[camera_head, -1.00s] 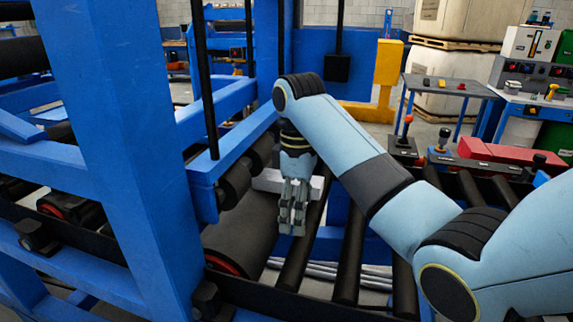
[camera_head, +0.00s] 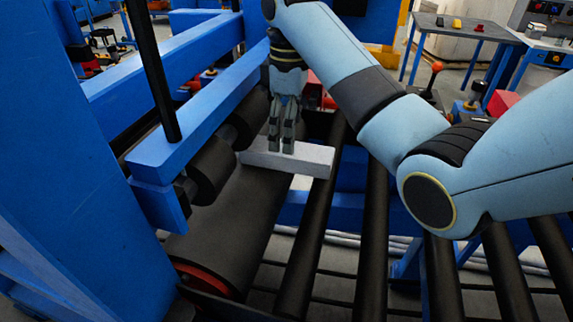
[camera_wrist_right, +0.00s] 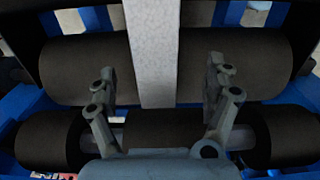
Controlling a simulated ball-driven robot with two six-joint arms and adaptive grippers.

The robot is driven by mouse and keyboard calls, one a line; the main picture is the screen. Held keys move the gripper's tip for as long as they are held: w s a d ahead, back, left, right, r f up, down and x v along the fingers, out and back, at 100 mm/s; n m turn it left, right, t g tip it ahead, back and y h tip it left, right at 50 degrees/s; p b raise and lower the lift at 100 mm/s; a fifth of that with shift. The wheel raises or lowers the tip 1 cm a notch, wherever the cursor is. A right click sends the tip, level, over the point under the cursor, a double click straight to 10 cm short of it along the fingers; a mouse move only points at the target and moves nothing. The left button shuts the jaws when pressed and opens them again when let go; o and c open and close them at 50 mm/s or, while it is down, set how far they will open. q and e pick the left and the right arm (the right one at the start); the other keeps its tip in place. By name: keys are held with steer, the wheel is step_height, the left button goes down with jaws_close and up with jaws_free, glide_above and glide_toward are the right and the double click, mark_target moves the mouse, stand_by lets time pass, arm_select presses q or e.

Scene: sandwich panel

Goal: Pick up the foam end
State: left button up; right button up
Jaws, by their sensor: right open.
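The foam end is a pale grey-white bar (camera_head: 315,158) lying across the dark rollers in the head view. My right gripper (camera_head: 281,148) points down over it, and its fingers hide part of the bar. In the right wrist view the foam end (camera_wrist_right: 153,45) runs from the top edge down between the two fingers. The right gripper (camera_wrist_right: 160,78) is open there, with a gap on each side of the bar. Whether the fingertips reach below the bar's top face I cannot tell. My left gripper is not in view.
A large black roller (camera_head: 230,225) lies under the bar's left part, with thinner rollers (camera_head: 365,235) to the right. A blue beam (camera_head: 200,130) with small black rollers stands close on the left. A grey side table (camera_head: 465,28) is at the back right.

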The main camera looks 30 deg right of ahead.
mark_target(287, 156)
steer(key=shift+f, duration=0.65)
steer(key=shift+b, duration=0.3)
steer(key=f+b, duration=0.2)
steer(key=f, duration=0.1)
steer(key=f+b, duration=0.2)
steer(key=shift+d, duration=0.4)
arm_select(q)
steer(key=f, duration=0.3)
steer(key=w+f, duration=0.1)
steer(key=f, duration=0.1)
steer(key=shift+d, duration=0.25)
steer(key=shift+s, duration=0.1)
arm_select(e)
steer(key=shift+r, duration=0.1)
steer(key=c, duration=1.3)
steer(key=shift+o, duration=0.2)
